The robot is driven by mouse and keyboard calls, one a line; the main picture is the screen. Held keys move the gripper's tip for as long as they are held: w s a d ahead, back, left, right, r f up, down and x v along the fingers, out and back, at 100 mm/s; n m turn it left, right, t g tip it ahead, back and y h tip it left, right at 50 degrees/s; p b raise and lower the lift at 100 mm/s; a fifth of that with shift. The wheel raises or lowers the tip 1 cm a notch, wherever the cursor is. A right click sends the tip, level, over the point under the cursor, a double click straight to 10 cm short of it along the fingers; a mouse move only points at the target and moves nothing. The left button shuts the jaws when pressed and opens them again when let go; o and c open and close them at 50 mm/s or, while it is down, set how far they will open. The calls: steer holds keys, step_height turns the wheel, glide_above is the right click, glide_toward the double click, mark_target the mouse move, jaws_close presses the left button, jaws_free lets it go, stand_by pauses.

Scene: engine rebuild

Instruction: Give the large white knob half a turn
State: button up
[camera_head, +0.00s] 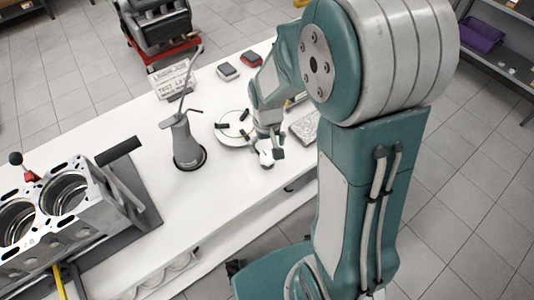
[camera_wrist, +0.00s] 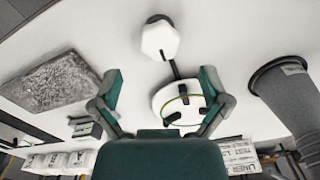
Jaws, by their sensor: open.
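The large white knob (camera_wrist: 160,40) shows in the wrist view as a faceted white head at the top centre, with a dark cap and a dark bar behind it. In the head view a white part that looks like the knob (camera_head: 266,158) is just below my gripper (camera_head: 268,143), near the table's front edge. In the wrist view my gripper (camera_wrist: 161,78) has its two teal fingers spread wide, with nothing held between them. The knob lies beyond the fingertips, between their lines, apart from both fingers. In the head view the arm partly hides this area.
A white round plate (camera_head: 229,137) with dark pieces is close behind my gripper. A grey oil can (camera_head: 185,143) stands left; a rough grey block (camera_wrist: 52,82) lies on the other side. An engine block (camera_head: 50,215) is far left.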

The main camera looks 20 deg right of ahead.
mark_target(267, 157)
step_height(267, 157, down, 5)
steer(key=shift+r, duration=0.1)
steer(key=c, duration=1.1)
